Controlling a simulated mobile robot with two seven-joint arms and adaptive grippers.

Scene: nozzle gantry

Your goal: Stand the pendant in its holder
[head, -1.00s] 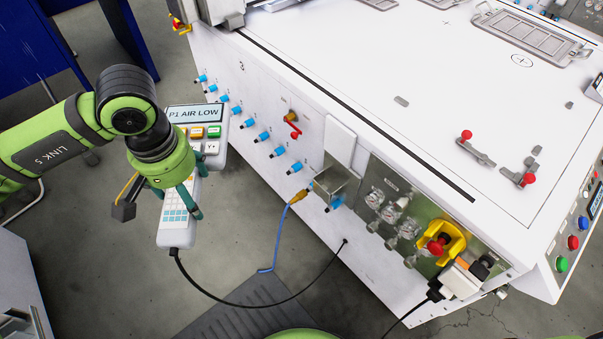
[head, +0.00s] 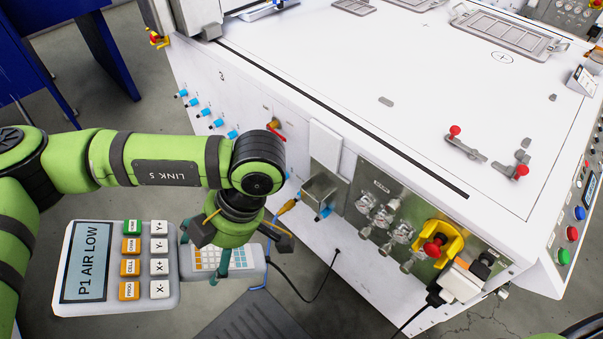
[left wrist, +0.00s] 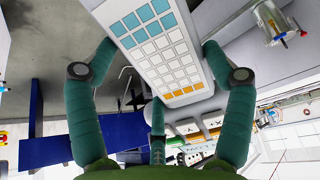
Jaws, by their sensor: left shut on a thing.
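The pendant (head: 115,268) is a white unit with a screen reading P1 AIR LOW, coloured keys and a narrower keypad grip. My left gripper (head: 222,256) is shut around this grip, and the pendant lies sideways in the air, screen end to the left. In the left wrist view the keypad (left wrist: 160,50) sits between the fingers. The likely holder is an open metal bracket (head: 319,190) on the machine's side, right of and above the gripper. Its inside is partly visible and looks empty. My right gripper is not in view.
A red-handled valve (head: 274,126), blue fittings and clear-bowled regulators (head: 383,215) line the side. Floor in front is open.

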